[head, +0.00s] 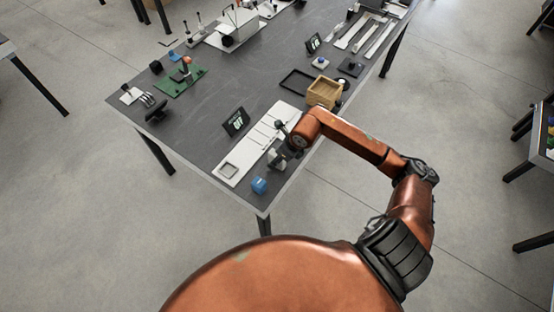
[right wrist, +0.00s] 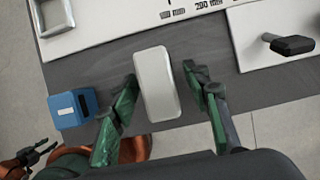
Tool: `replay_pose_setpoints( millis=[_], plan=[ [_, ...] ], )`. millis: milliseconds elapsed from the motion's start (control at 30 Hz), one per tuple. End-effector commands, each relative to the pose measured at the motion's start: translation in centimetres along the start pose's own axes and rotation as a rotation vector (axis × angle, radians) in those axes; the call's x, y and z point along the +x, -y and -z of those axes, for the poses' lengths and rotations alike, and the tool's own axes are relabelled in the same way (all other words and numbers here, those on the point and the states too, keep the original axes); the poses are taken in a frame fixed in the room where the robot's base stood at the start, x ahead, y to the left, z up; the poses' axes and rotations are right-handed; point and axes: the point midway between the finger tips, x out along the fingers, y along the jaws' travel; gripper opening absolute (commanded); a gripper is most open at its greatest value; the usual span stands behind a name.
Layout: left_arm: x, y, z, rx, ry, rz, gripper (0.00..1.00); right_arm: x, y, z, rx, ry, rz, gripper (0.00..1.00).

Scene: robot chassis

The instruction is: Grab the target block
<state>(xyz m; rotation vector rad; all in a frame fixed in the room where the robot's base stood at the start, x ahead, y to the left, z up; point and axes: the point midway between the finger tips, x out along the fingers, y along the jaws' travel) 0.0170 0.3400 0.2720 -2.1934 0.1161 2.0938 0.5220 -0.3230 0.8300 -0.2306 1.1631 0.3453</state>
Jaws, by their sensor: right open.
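A light grey-white block (right wrist: 157,85) with rounded edges lies on the dark table between the fingers of my right gripper (right wrist: 158,98) in the right wrist view. The fingers are open, with a gap on each side of the block. In the head view my right gripper (head: 279,158) is low over the table's near edge and largely hides the block. A blue block (right wrist: 73,108) sits left of the fingers; it also shows near the table corner in the head view (head: 259,185). A dark claw, apparently my left gripper (right wrist: 42,150), shows small at the wrist view's lower left.
A white ruled board (head: 258,143) lies just beyond the gripper, with a black-handled part (right wrist: 292,44) at its right. A small display (head: 236,122) and a wooden box (head: 324,92) stand farther back. The table edge is close.

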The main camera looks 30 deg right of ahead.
Motion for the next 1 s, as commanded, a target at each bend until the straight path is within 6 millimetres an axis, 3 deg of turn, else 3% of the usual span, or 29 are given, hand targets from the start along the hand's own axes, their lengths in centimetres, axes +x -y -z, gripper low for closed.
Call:
replay_pose_setpoints(
  millis=[300, 900, 1000],
  plan=[
    [0.04, -0.06, 0.0, 0.0, 0.0, -0.001, 0.4, 0.64, -0.01, -0.02, -0.001, 0.001, 0.0, 0.43],
    [0.04, -0.04, 0.02, -0.001, -0.001, 0.0, 0.4, 0.62, -0.03, -0.01, -0.001, 0.0, 0.0, 0.02],
    [0.04, -0.04, 0.02, -0.001, -0.001, 0.0, 0.4, 0.62, -0.03, -0.01, -0.001, 0.0, 0.0, 0.0]
  ],
)
